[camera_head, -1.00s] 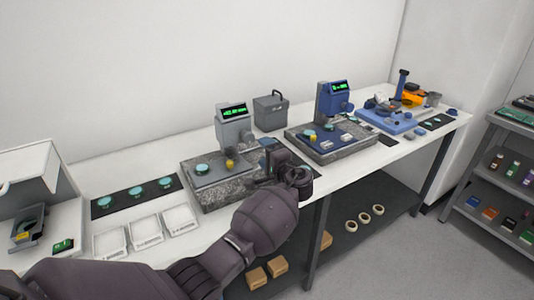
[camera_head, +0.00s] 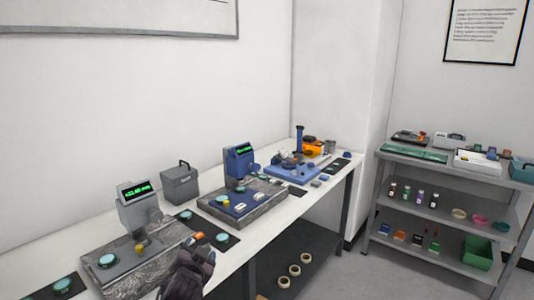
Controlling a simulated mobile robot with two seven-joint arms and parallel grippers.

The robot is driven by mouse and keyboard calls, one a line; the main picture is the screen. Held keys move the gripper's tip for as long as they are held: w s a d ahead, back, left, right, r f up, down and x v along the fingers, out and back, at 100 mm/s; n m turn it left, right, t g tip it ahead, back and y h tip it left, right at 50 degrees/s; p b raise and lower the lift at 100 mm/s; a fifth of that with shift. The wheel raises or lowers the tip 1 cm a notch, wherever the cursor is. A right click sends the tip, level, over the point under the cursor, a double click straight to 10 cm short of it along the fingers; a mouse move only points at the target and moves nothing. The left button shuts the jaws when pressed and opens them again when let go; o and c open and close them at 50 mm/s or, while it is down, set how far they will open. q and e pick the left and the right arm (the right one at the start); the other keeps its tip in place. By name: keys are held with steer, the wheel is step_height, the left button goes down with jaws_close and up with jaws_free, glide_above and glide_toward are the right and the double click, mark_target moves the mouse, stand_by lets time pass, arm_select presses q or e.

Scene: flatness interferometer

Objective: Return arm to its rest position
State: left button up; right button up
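My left arm's dark gripper (camera_head: 190,268) shows at the bottom of the head view, in front of the granite base of the grey gauge stand (camera_head: 137,209). Its fingers are bunched and small in the picture, so I cannot tell whether they are open or shut. A small orange patch (camera_head: 198,236) shows just beyond its tip; I cannot tell whether it touches the gripper. The rest of this arm is out of the frame. My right gripper is not in view.
The white bench (camera_head: 255,232) runs to the back right. It carries a blue gauge stand (camera_head: 240,164), a grey box (camera_head: 180,184) and a blue tray with tools (camera_head: 292,172). A grey shelf unit (camera_head: 447,178) stands at right, with open floor before it.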

arm_select(q)
steer(key=s+a+f+n+g, duration=0.1)
steer(key=s+a+f, duration=0.2)
steer(key=s+f, duration=0.3)
steer(key=s+a+f+n+g, duration=0.1)
steer(key=s+f, duration=0.5)
steer(key=s, duration=1.1)
steer(key=s+a+f+n+g, duration=0.2)
steer(key=s+a+f, duration=0.3)
steer(key=s, duration=0.6)
step_height(320, 180, down, 2)
steer(key=shift+s+a+n+h, duration=0.15)
steer(key=shift+s+n+h, duration=0.2)
steer(key=shift+n, duration=0.35)
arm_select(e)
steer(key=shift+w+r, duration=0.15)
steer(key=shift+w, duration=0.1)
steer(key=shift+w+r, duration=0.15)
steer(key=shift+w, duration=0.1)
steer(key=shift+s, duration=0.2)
